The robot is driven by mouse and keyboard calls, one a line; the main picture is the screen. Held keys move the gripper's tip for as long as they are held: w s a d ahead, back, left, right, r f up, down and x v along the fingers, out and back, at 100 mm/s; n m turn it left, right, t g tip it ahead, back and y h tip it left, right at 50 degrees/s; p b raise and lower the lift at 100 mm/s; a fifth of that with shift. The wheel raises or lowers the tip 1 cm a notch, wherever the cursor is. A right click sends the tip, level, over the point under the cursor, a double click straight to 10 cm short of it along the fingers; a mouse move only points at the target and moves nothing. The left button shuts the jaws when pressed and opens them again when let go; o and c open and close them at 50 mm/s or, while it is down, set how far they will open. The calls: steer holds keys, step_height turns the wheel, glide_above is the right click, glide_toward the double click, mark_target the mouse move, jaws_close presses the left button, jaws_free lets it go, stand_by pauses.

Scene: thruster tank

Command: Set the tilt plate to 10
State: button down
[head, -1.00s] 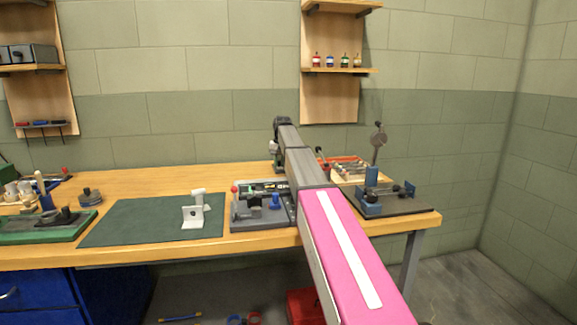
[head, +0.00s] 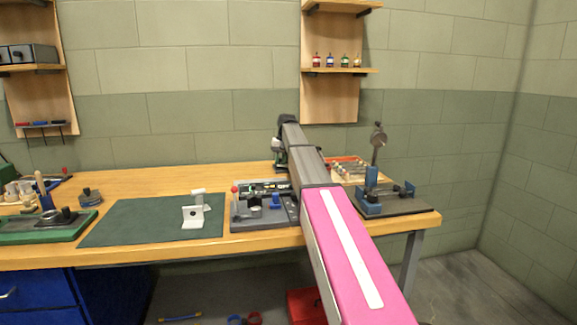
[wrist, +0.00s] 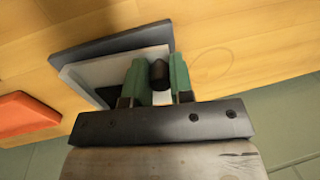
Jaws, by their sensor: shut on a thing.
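In the wrist view, my gripper (wrist: 160,68) has its two green fingers on either side of a black knob (wrist: 159,76) and is shut on it. A light grey plate (wrist: 84,76), which looks like the tilt plate, lies beside and under the fingers. A dark grey base (wrist: 112,46) shows behind it. The fingers and the gripper body hide part of the plate. No scale or number is readable. In the head view, my gripper (head: 281,163) is at the back of the bench, and my arm hides most of that spot.
An orange-red object (wrist: 24,113) lies left of the plate in the wrist view. In the head view, a grey fixture (head: 262,219) stands in front, a blue-and-grey stand (head: 395,203) to the right, and a white bracket (head: 192,214) on the green mat (head: 125,222). The bench left of my gripper is clear.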

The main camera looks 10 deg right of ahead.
steer(key=shift+d+r, duration=0.1)
steer(key=shift+d, duration=0.05)
stand_by(0.5)
steer(key=c, duration=1.1)
jaws_free()
steer(key=shift+d+r, duration=0.15)
steer(key=shift+r, duration=1)
steer(key=shift+d+r, duration=0.2)
steer(key=shift+r, duration=1)
steer(key=shift+d+r, duration=0.15)
steer(key=shift+r, duration=1)
